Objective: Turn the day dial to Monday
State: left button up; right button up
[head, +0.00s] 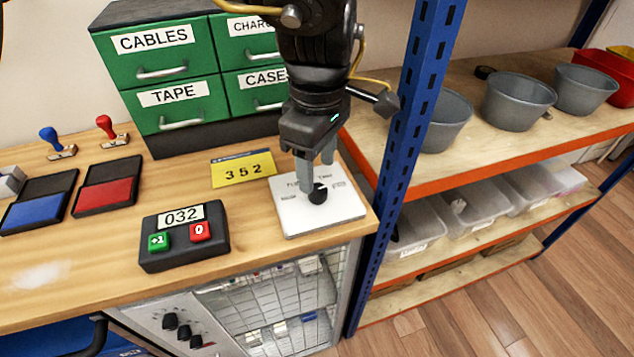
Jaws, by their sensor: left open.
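The day dial is a black knob (318,194) on a white plate (334,217) near the right end of the wooden bench. Printed labels surround the knob, too small to read surely and partly hidden by my gripper. My left gripper (316,180) points down over the plate from above. Its grey fingers are open, close behind and around the knob. I cannot tell whether they touch it. My right gripper is not in view.
A yellow card (243,169) reading 352 and a counter (184,236) showing 032 lie left of the plate. Green drawers (176,92) stand behind. A blue shelf post (412,110) rises close at the right. Ink pads (107,184) and stamps are at left.

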aim_at(318, 189)
pick_arm(q)
jog(key=shift+f, duration=2.15)
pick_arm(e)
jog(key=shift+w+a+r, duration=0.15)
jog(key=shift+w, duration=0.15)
pick_arm(q)
jog(key=c, duration=1)
jog(key=shift+o, duration=0.2)
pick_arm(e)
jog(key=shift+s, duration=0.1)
